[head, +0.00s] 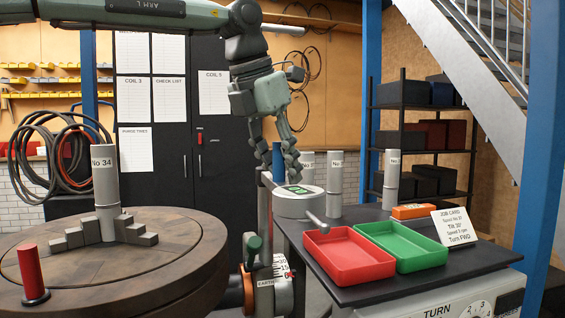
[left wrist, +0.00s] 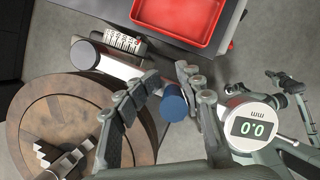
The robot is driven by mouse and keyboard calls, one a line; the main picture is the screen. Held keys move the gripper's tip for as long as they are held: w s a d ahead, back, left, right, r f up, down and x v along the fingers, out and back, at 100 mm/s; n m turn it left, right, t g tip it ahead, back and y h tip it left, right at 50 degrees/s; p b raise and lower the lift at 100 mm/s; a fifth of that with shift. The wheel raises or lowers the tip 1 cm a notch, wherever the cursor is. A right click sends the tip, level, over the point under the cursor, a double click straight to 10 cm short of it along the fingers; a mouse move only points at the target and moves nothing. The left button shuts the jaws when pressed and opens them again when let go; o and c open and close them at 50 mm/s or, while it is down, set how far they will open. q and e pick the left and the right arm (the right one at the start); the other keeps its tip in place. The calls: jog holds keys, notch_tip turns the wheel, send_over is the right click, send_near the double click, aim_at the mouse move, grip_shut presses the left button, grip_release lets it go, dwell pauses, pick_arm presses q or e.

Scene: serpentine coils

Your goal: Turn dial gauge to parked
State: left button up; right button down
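The dial gauge (head: 300,191) is a round white body with a green display, lying face up beside the bench's near left corner. In the left wrist view the gauge (left wrist: 254,127) reads 0.0 mm, upside down. My left gripper (head: 278,152) hangs fingers down just above and left of the gauge. In the left wrist view its fingers (left wrist: 170,78) are apart, with a blue cylindrical end (left wrist: 174,103) of a pale post between them. I cannot tell whether they touch it. No parked mark can be made out.
A round wooden table (head: 180,225) with a No 34 cylinder (head: 106,180) and a red peg (head: 32,272) stands left. The bench holds red (head: 345,262) and green (head: 405,250) trays, a job card (head: 454,228) and upright cylinders. A scale (head: 272,280) sits below the post.

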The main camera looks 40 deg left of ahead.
pick_arm(q)
jog(key=shift+s+d, duration=0.1)
jog(key=shift+d, duration=0.05)
jog(key=shift+r, duration=0.25)
jog(key=v, duration=1.1)
jog(key=shift+s+r, duration=0.2)
jog(key=shift+s, duration=0.05)
